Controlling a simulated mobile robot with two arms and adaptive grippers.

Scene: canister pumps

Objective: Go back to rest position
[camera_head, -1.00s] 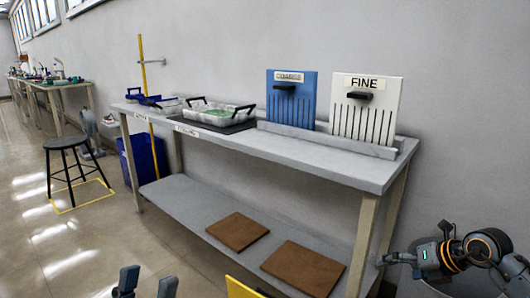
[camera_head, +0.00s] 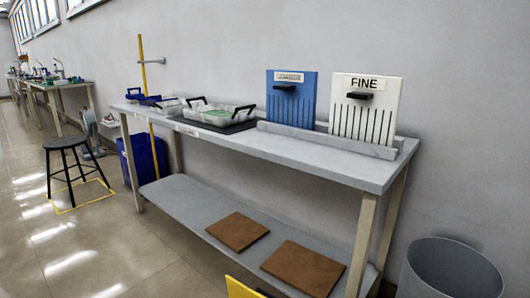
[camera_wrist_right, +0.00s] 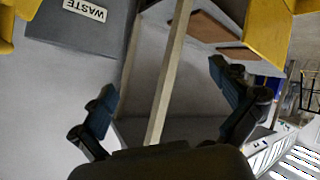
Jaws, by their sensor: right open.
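My right gripper (camera_wrist_right: 168,105) shows in the right wrist view with its two dark fingers spread wide. It is open and holds nothing between the fingers. A pale table leg (camera_wrist_right: 170,75) is in view beyond the gap between the fingers. Neither gripper shows in the head view now. A blue panel (camera_head: 291,98) and a white panel labelled FINE (camera_head: 365,108) stand upright in a grey rack on the workbench (camera_head: 300,152).
A grey bin (camera_head: 450,270) stands right of the workbench; a grey surface labelled WASTE (camera_wrist_right: 85,12) shows in the wrist view. Brown boards (camera_head: 238,231) lie on the lower shelf. A black stool (camera_head: 70,165) stands left, with open floor around.

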